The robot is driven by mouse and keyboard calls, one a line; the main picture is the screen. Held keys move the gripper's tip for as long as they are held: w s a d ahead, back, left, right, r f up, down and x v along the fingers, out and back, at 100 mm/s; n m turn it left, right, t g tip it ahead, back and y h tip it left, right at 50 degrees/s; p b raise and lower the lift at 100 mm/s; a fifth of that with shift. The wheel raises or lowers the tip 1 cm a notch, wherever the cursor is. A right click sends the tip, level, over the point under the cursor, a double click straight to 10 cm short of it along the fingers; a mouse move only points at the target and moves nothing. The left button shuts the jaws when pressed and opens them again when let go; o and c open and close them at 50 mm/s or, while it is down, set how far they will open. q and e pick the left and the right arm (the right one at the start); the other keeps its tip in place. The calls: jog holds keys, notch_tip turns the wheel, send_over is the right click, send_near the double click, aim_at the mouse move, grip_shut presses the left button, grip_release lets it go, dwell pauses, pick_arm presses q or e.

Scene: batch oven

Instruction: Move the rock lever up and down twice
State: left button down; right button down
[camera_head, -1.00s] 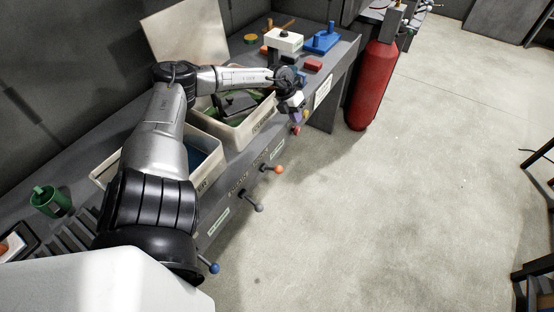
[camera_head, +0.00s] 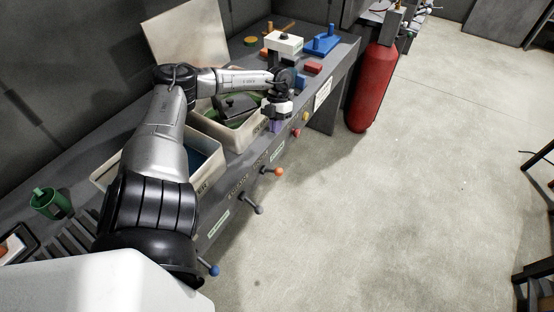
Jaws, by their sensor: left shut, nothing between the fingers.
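Three levers stick out from the front face of the grey bench: one with a blue knob (camera_head: 214,270), one with a grey knob (camera_head: 258,209) and one with an orange knob (camera_head: 279,171). The panel lettering is too small to tell surely which is the rock lever. My left gripper (camera_head: 276,127) is shut and empty, pointing down near the bench's front edge, above and behind the orange-knobbed lever and apart from all three. My right gripper is out of view.
Two cream bins stand on the bench, one (camera_head: 240,141) holding green and dark items, one (camera_head: 213,172) nearer. Red and yellow knobs (camera_head: 296,132) sit on the front face beyond the levers. A red cylinder (camera_head: 372,90) stands on the floor.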

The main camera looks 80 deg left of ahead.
pick_arm(q)
jog(key=b, duration=0.5)
send_over(272, 171)
jog(key=w+a, duration=0.1)
jog(key=w, duration=0.1)
notch_tip(272, 171, down, 11)
jog(key=shift+b+x, duration=0.4)
jog(key=shift+x, duration=0.45)
jog(key=shift+w, duration=0.15)
